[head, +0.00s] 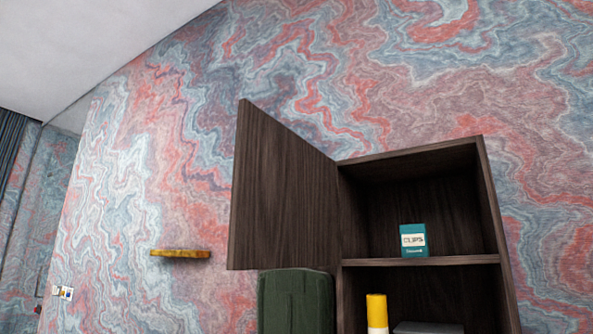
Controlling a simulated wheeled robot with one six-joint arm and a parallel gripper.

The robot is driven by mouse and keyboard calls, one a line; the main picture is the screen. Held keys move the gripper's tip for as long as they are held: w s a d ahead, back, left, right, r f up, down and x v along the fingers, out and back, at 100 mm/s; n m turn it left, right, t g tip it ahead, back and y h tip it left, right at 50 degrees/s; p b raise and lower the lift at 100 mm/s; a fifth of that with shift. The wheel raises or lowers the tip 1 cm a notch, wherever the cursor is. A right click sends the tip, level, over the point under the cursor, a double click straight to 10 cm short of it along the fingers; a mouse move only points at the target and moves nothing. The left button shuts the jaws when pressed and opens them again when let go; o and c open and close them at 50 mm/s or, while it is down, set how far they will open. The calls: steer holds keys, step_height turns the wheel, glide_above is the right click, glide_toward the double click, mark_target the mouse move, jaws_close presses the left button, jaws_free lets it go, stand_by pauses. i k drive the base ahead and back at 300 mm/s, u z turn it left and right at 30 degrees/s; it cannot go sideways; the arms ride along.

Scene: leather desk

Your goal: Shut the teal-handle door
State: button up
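A dark wood cabinet (490,215) stands at the right of the head view, its front open. Its dark wood door (282,195) is hinged at the cabinet's left side and swung wide open, out to the left. No teal handle shows; the face of the door that I see is bare. The cabinet's lower part is cut off by the bottom edge of the picture. My gripper is not in view.
On the cabinet's shelf (460,261) stands a teal CLIPS box (414,241). Below are a yellow-and-white cylinder (376,312) and a grey object (428,327). A dark green rounded object (295,302) stands below the door. A small wooden ledge (180,253) is on the wall.

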mark_target(284, 214)
steer(key=k, duration=0.65)
steer(key=u, duration=1.45)
steer(key=i, duration=2.5)
